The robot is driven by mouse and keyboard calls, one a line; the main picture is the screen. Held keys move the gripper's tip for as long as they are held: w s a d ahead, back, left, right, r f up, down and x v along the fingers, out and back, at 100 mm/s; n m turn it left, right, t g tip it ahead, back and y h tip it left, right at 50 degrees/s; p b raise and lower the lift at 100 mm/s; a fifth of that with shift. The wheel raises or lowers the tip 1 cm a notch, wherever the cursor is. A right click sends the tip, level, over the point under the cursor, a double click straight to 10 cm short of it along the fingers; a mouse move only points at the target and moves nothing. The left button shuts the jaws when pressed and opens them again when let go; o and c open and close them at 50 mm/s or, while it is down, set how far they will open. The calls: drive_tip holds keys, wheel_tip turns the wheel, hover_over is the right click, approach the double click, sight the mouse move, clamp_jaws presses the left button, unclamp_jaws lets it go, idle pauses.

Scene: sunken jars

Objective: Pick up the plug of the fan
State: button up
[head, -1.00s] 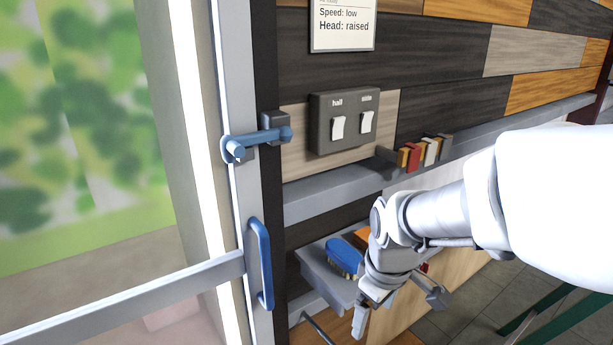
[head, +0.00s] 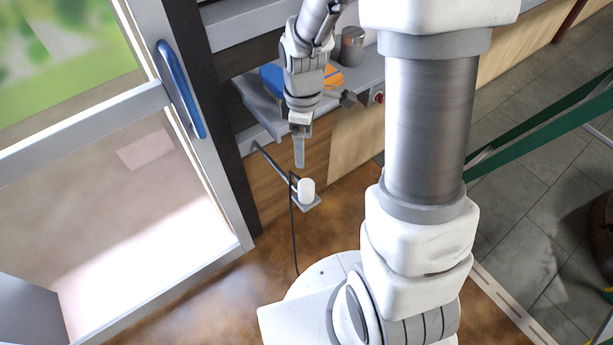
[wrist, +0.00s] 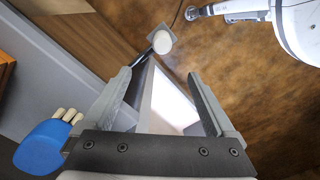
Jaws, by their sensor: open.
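The white, cylindrical plug (head: 306,190) stands on a small grey plate (head: 313,203) at the end of a dark bracket, low beside the wooden counter front. A dark cord hangs near it to the floor. My gripper (head: 322,130) is above the plug, apart from it, fingers pointing down. In the wrist view the plug (wrist: 163,42) shows beyond the gap between the open fingers of my gripper (wrist: 160,84), with nothing between them. The fan itself is not recognisable in these views.
A grey canister (head: 352,46) stands farther along the shelf. A glass door with a blue handle (head: 181,90) is at left. Brown floor (head: 240,290) lies open below the plug.

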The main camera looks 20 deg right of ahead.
sight(306, 183)
wheel_tip(306, 183, down, 13)
drive_tip(key=shift+d+r+b, duration=0.1)
drive_tip(key=shift+b, duration=0.9)
drive_tip(key=shift+s+f+b, duration=0.15)
drive_tip(key=shift+f+b, duration=0.05)
drive_tip(key=shift+f, duration=1.15)
drive_tip(key=shift+s+f+b, duration=0.1)
drive_tip(key=shift+f+b, duration=0.1)
drive_tip(key=shift+f, duration=1.15)
clamp_jaws()
